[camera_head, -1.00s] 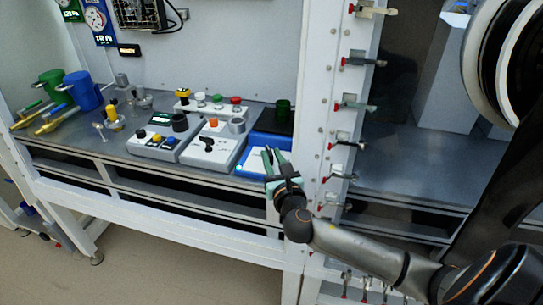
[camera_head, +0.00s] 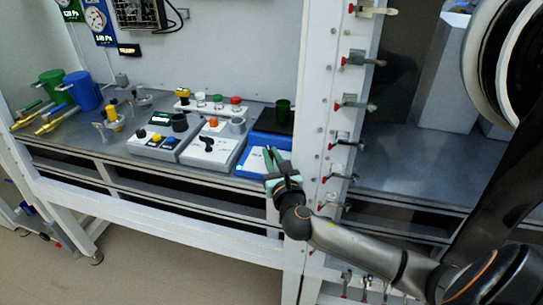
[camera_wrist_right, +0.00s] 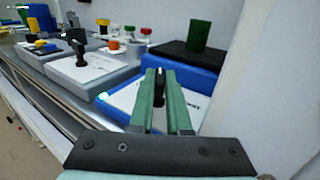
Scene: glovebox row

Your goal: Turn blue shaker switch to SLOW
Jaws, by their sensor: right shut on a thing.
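The blue shaker (camera_head: 244,167) stands at the right end of the bench, with a black platform (camera_head: 270,124) and a green cup (camera_head: 283,110) at its back. It also shows in the wrist view (camera_wrist_right: 188,72), with a white front panel (camera_wrist_right: 126,96). My right gripper (camera_head: 271,158) reaches over this panel. In the wrist view its green fingers (camera_wrist_right: 160,88) are shut on the black switch (camera_wrist_right: 159,86) of the blue shaker. The fingers hide most of the switch and its markings, so its setting cannot be read. My left gripper is not in view.
Left of the blue shaker stand a grey device with a black knob and orange button (camera_head: 212,149) and another with yellow and blue buttons (camera_head: 160,139). A white post with several small red-tipped levers (camera_head: 342,105) rises close to the right of my right gripper.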

